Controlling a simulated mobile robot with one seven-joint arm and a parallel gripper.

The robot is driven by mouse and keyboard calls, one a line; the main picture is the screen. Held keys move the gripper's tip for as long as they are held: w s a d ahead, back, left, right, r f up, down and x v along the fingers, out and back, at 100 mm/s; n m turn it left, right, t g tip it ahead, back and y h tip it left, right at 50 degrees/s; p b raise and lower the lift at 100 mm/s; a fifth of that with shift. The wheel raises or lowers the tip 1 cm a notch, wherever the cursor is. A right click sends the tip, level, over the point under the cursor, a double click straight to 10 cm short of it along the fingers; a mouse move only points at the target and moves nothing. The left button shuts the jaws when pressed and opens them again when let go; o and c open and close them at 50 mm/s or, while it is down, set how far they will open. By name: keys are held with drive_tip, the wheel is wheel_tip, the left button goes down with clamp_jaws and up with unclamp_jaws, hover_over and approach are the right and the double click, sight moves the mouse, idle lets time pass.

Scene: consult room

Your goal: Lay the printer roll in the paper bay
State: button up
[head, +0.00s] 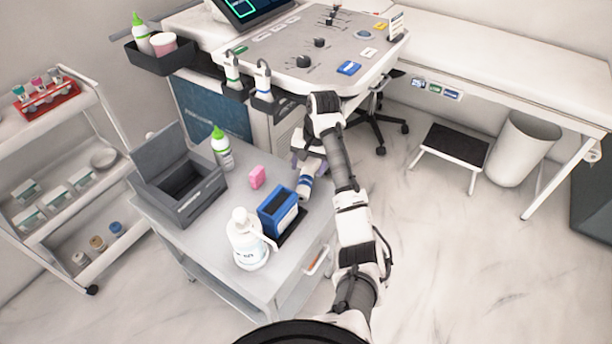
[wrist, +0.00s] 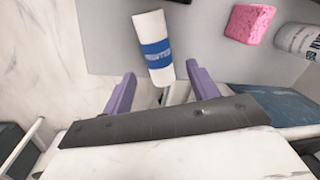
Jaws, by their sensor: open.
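The printer roll (wrist: 153,47) is a white cylinder with a blue printed band. In the head view my gripper (head: 303,163) is partly hidden by my arm. A dark grey box (head: 196,207) with a raised lid and an open hollow, seemingly the paper bay, stands at the cart's left.
On the cart (head: 187,240) are a pink sponge (head: 257,177), a green-capped bottle (head: 222,153), a blue box (head: 277,212) and a white pump bottle (head: 246,243). The sponge stands between the roll and the grey box. The console (head: 300,70) overhangs behind.

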sight(311, 181)
wheel_tip(311, 181, up, 6)
drive_tip(key=d+p, duration=0.1)
drive_tip(key=p, duration=0.1)
drive_tip(key=shift+s, duration=0.1)
